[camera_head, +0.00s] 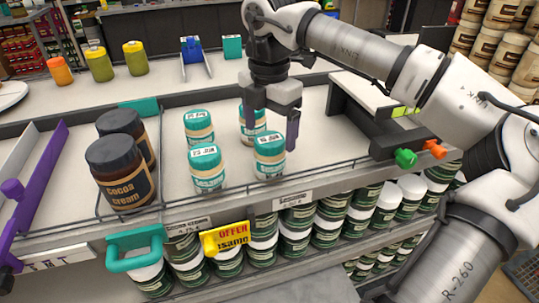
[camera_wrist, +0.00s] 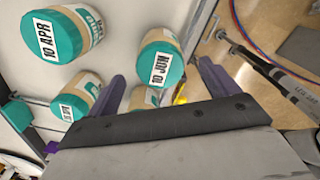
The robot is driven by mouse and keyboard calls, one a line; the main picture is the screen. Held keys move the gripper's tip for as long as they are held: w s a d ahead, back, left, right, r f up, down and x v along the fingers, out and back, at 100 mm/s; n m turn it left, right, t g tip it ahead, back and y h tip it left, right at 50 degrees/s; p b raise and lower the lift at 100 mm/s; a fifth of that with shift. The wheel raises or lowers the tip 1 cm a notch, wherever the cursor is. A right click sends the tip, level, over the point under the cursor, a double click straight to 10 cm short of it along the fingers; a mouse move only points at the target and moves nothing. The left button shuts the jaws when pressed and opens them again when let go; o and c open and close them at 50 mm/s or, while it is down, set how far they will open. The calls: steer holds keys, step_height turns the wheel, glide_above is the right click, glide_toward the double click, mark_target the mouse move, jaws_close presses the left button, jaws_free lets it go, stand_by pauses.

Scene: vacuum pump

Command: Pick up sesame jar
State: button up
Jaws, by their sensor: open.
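Several small beige jars with teal lids stand on the white shelf: front right (camera_head: 269,156), front left (camera_head: 206,168), back left (camera_head: 198,128) and back right (camera_head: 248,124). Their front labels are too small to read, so I cannot tell which says sesame. My gripper (camera_head: 270,128) points down, open and empty, over the two right jars; one finger partly covers the back right one. In the wrist view, one teal-lidded jar (camera_wrist: 163,62) shows between my fingertips (camera_wrist: 162,72). Another (camera_wrist: 143,98) is partly hidden by the gripper body.
Two dark cocoa cream jars (camera_head: 122,172) stand left of the teal-lidded jars. A purple divider (camera_head: 38,175) lies farther left. A raised dark-edged tray (camera_head: 365,125) borders the right. A low wire rail runs along the front. Bare shelf lies behind the jars.

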mark_target(269, 139)
steer(key=shift+f+p, duration=1)
steer(key=shift+f, duration=1.8)
steer(key=shift+c, duration=0.5)
steer(key=c, duration=1.2)
